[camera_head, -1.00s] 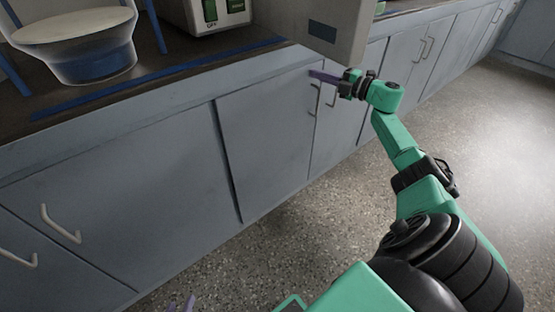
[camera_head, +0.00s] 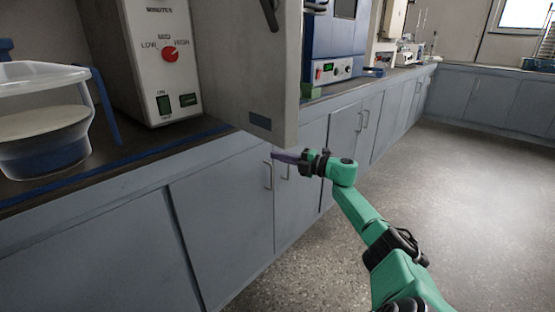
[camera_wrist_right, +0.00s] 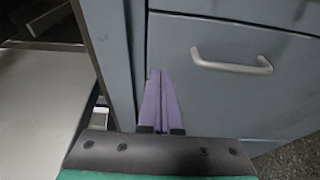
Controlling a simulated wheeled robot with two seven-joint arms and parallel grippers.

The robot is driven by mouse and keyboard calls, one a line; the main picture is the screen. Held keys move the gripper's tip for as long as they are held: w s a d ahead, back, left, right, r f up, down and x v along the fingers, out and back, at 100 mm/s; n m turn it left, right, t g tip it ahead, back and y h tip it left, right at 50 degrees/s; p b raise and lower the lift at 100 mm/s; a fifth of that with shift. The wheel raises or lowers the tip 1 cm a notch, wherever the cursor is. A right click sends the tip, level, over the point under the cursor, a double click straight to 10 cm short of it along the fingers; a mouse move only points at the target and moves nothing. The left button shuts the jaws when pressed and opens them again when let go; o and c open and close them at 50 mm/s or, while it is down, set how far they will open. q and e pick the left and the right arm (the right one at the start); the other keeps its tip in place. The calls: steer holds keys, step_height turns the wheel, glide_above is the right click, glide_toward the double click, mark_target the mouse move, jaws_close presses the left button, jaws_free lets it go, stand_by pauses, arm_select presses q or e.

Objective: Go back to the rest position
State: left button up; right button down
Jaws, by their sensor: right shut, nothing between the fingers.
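My right gripper (camera_head: 276,156) reaches out on the green arm in front of the grey cabinet fronts, just below the counter edge. Its purple fingers are together with nothing between them, as the right wrist view (camera_wrist_right: 158,85) also shows. There a cabinet handle (camera_wrist_right: 231,62) lies to the right of the fingertips, and I see no contact. My left gripper is not in the head view now.
A clear-lidded bowl (camera_head: 45,135) is at the left. A blue oven (camera_head: 338,50) stands farther back. The floor (camera_head: 460,190) at right is clear.

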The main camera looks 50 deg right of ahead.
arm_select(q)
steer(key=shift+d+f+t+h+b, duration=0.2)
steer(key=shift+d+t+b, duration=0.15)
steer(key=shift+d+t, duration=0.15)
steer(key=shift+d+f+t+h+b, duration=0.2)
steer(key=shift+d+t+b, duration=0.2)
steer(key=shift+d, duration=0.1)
arm_select(e)
steer(key=s+d, duration=0.6)
steer(key=d, duration=0.1)
steer(key=shift+s+d+f, duration=0.15)
steer(key=shift+s, duration=0.2)
steer(key=shift+w+f, duration=0.1)
